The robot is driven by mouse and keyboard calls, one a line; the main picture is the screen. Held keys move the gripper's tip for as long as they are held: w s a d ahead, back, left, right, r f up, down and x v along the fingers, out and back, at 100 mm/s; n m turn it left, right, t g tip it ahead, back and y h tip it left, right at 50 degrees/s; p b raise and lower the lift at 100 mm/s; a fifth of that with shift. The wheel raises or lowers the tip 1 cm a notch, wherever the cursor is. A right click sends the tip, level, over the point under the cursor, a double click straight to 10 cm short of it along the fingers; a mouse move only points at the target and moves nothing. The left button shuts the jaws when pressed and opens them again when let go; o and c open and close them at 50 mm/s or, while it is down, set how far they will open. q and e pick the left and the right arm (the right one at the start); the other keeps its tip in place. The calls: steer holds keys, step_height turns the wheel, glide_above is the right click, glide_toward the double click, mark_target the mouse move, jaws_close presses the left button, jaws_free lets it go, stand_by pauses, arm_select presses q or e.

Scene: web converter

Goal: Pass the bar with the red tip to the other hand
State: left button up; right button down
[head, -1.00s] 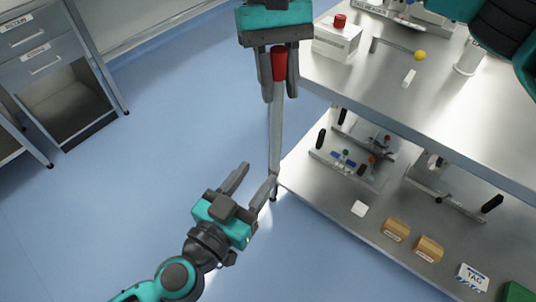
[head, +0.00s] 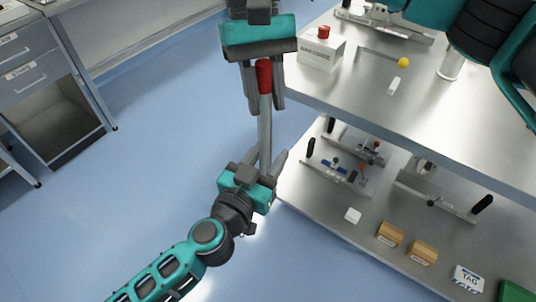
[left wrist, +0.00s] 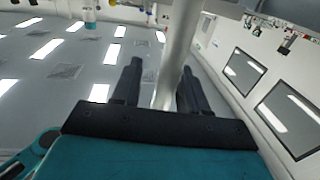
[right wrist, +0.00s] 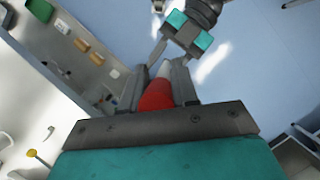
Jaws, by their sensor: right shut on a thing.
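The bar (head: 265,130) is a long silver rod with a red tip (head: 264,76) at its upper end in the head view. My right gripper (head: 264,100) is shut on the bar at the red tip, which also shows between its fingers in the right wrist view (right wrist: 158,95). My left gripper (head: 264,160) is open at the bar's lower part. In the left wrist view the bar (left wrist: 176,50) runs between its two spread fingers, nearer the right one. The bar's lower end is hidden behind the left gripper in the head view.
A steel workbench (head: 430,115) stands at right, with a white box with a red button (head: 322,50) near its corner. Its lower shelf (head: 330,205) holds tools and small cardboard boxes (head: 390,234). A drawer cabinet (head: 45,90) is at left. Blue floor between is clear.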

arm_select(q)
jaws_close()
arm_select(e)
steer(key=c, duration=0.8)
jaws_free()
